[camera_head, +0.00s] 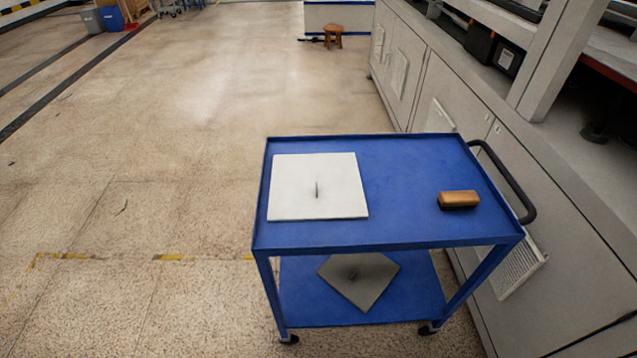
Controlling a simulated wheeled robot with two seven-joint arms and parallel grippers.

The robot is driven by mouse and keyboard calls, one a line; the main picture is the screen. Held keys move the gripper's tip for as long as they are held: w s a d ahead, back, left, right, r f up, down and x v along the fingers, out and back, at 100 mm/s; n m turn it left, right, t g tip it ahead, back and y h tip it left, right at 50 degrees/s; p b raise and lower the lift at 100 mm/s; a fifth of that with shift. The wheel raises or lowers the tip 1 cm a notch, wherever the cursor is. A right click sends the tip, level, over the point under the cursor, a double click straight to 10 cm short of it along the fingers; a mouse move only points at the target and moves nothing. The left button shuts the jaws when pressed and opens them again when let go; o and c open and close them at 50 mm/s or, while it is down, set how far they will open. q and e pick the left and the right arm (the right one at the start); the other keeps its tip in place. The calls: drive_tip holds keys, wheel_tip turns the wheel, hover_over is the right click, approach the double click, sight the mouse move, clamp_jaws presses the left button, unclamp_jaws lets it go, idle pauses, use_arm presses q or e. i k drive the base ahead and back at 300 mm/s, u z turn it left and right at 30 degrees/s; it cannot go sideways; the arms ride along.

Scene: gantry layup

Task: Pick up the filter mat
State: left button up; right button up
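A flat white square mat (317,187), which looks like the filter mat, lies on the left part of the blue cart's top (400,168). It has a small dark upright mark or tab near its middle. A similar greyer square mat (358,280) lies turned at an angle on the cart's lower shelf (415,290), partly hidden under the top. I cannot tell for sure which mat the task names. Neither of my grippers shows in the head view.
A brown and black block (458,200) lies on the cart top at the right. The cart's black handle (508,182) is on its right side, close to a grey cabinet (530,190) with vent grilles. The floor (170,180) to the left is open. A wooden stool (333,36) stands far back.

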sight(322, 186)
drive_tip(key=u, duration=0.2)
drive_tip(key=k, duration=1.7)
drive_tip(key=z, duration=0.8)
drive_tip(key=i, duration=0.5)
drive_tip(key=u, duration=0.05)
